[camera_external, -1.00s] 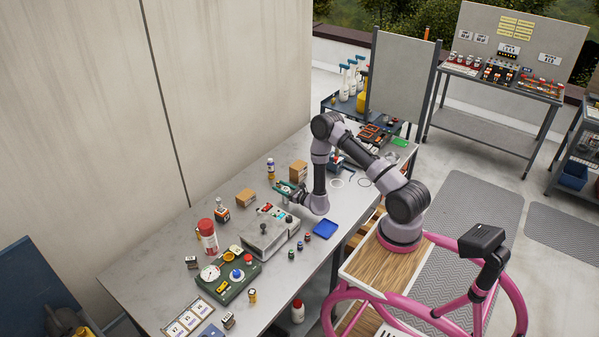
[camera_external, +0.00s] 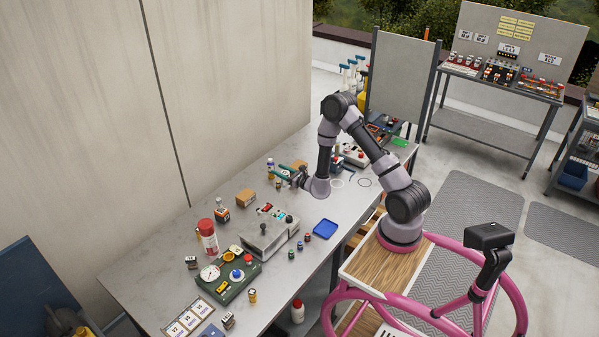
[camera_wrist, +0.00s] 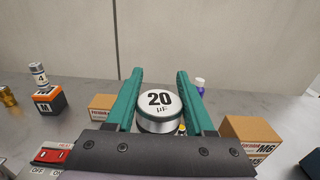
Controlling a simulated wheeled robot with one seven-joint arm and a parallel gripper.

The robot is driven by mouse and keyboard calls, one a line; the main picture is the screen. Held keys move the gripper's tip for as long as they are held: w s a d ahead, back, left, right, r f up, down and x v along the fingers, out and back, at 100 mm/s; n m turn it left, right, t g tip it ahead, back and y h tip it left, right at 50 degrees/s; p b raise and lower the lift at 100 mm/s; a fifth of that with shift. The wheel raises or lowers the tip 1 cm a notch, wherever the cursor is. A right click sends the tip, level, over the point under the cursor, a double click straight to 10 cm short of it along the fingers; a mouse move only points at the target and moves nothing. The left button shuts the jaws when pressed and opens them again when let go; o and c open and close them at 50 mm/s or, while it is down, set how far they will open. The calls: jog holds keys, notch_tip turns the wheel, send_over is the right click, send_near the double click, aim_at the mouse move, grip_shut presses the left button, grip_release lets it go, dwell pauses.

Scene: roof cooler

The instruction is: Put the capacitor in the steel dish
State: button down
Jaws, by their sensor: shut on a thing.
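The capacitor (camera_wrist: 159,105) is a short silver cylinder with a white top marked "20 µF". In the wrist view it sits upright between the two green fingers of my gripper (camera_wrist: 160,92), which is shut on it. In the external view my gripper (camera_external: 284,172) is above the far part of the workbench, and the capacitor cannot be made out clearly there. I cannot pick out the steel dish for certain. A pale round shape (camera_external: 336,183) lies on the bench to the right of my gripper, too small to identify.
A cardboard box (camera_wrist: 252,139) stands right of my gripper, and another (camera_wrist: 103,106) stands left. A grey device with coloured buttons (camera_external: 264,234) and a blue tray (camera_external: 325,229) are nearer on the bench (camera_external: 150,275). A wall runs behind.

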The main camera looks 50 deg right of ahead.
notch_tip(320, 180, up, 12)
jog(key=d, duration=0.1)
jog(key=s+d+m+h, duration=0.2)
jog(key=s+d+h, duration=0.1)
jog(key=d, duration=1.6)
jog(key=s+d+m+h, duration=0.2)
jog(key=s+d+h, duration=0.1)
jog(key=d, duration=1.6)
jog(key=s+d+m+g+h, duration=0.2)
jog(key=s+d+g+h, duration=0.15)
jog(key=s+d, duration=2)
jog(key=shift+t, duration=0.35)
jog(key=shift+w+d+f, duration=0.15)
jog(key=shift+d+f, duration=0.05)
jog(key=shift+f, duration=3.3)
jog(key=shift+w+d+f, duration=0.2)
jog(key=shift+f, duration=3.3)
jog(key=shift+w+d+f, duration=0.15)
jog(key=shift+d+f, duration=0.05)
jog(key=shift+f, duration=3.3)
